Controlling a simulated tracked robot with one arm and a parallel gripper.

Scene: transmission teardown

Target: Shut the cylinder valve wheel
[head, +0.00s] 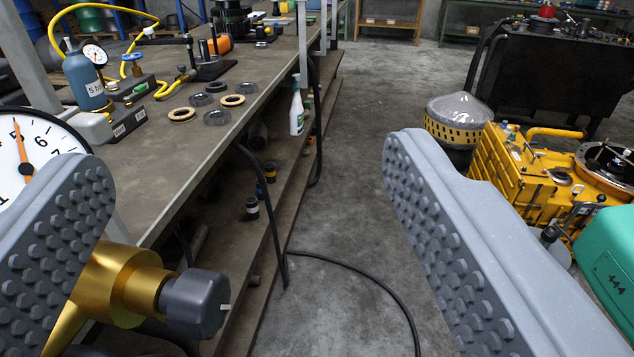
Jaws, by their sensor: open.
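A dark grey valve wheel (190,303) sits at the right end of a brass valve body (118,284) at the lower left. It has a small white mark on its rim. My gripper (248,160) is open and empty, with its two grey studded fingers wide apart. The wheel shows between the fingers, much closer to the left one, and no contact is visible. The left finger hides part of the brass valve and of a large round gauge (45,140) with an orange needle. The cylinder itself is not clearly seen.
A long workbench (225,135) on the left carries a small blue "5 bar" cylinder (83,80), rings and tools. A yellow transmission housing (520,178) and a green case (610,250) are at right. The concrete floor (365,220) between is mostly clear, with a black hose.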

